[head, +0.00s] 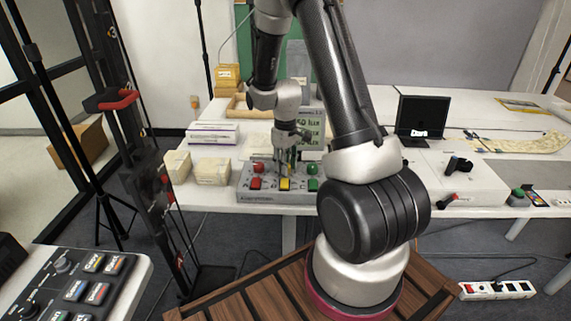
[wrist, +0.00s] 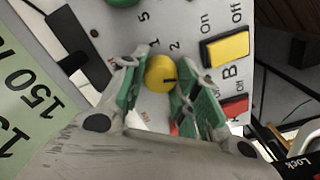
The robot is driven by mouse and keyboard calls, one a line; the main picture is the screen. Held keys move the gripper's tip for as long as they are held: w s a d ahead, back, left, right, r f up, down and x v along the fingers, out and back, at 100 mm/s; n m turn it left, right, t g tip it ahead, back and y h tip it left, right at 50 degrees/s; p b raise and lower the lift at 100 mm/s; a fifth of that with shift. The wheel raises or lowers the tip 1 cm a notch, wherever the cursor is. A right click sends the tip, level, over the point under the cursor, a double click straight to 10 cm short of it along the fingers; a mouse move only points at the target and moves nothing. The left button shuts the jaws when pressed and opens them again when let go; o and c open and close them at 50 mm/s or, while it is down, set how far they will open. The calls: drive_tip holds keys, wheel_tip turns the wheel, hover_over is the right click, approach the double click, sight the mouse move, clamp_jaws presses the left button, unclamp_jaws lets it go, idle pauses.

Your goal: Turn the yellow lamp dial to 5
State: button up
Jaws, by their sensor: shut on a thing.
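The yellow lamp dial (wrist: 160,73) sits between the two green-padded fingers of my gripper (wrist: 162,80) in the wrist view. My gripper is shut on it. A short dark pointer line shows on the dial's right side in that view. Printed marks 5, 1 and 2 lie above the dial; other marks are hidden by the fingers. In the head view my gripper (head: 286,160) reaches down to the grey control box (head: 265,198) on the table, and the dial itself cannot be made out there.
The box carries a red button (head: 255,184), a yellow button (head: 285,184) and a green button (head: 313,184). A yellow On/Off rocker (wrist: 226,49) is close right of the fingers. Cream boxes (head: 212,171) stand left of the control box.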

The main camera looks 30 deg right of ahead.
drive_tip(key=m, duration=1.2)
drive_tip(key=shift+m, duration=0.4)
idle(0.3)
drive_tip(key=o, duration=1)
drive_tip(key=shift+o, duration=0.2)
wheel_tip(320, 180, up, 12)
